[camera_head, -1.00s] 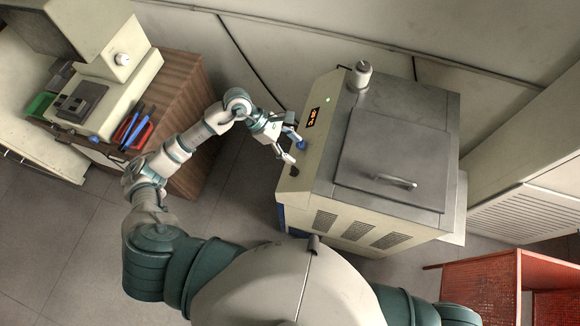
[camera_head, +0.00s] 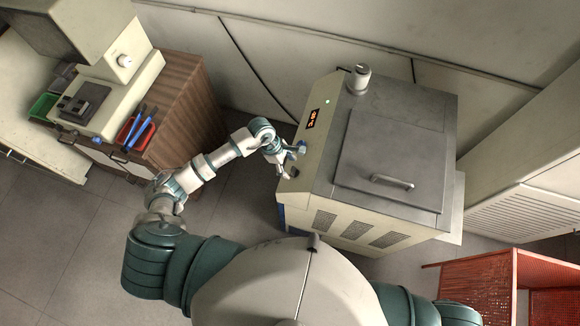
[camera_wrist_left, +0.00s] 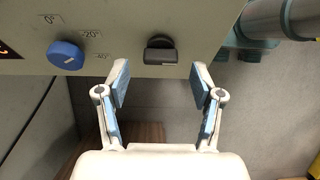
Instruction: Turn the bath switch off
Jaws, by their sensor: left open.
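The bath is a beige box with a steel top (camera_head: 440,120) in the middle of the head view. Its front panel carries a lit orange display (camera_head: 312,118), a green lamp and a blue knob (camera_head: 301,147). In the left wrist view the blue knob (camera_wrist_left: 65,54) sits left of a black switch (camera_wrist_left: 160,50). My left gripper (camera_wrist_left: 160,82) is open, its fingers apart below the switch to either side, with nothing between them. In the head view my left gripper (camera_head: 285,165) is close to the panel's lower part and partly covers it. My right gripper is out of view.
A steel lid with a handle (camera_head: 392,182) covers the bath, and a white cylinder (camera_head: 359,77) stands on its back corner. A wooden cabinet (camera_head: 185,100) with a beige device, a red tray and blue-handled tools is at left. A red mesh crate (camera_head: 480,290) is at lower right.

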